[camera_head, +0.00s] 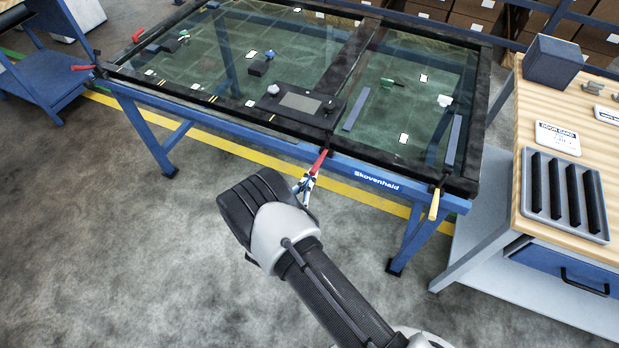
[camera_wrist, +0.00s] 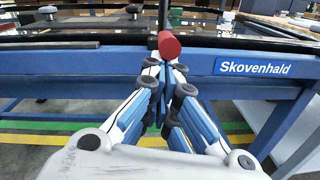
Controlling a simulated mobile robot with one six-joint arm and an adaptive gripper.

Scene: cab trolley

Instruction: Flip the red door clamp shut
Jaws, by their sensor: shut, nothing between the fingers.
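A red clamp handle (camera_head: 319,161) sits at the middle of the front edge of the glass-topped blue frame. It sticks out from the dark rim. In the wrist view the red handle (camera_wrist: 169,45) shows nearly end-on, its round face toward the camera. My gripper (camera_head: 308,181) is shut and empty just in front of and below the handle. In the wrist view my gripper's fingertips (camera_wrist: 165,68) meet just under the red end; I cannot tell whether they touch it. The clamp's base is mostly hidden.
A yellow clamp handle (camera_head: 434,204) hangs at the front right corner. Other red handles show at the left corner (camera_head: 83,67) and the far left edge (camera_head: 138,35). A wooden-topped workbench (camera_head: 520,205) stands at right. The floor in front is clear.

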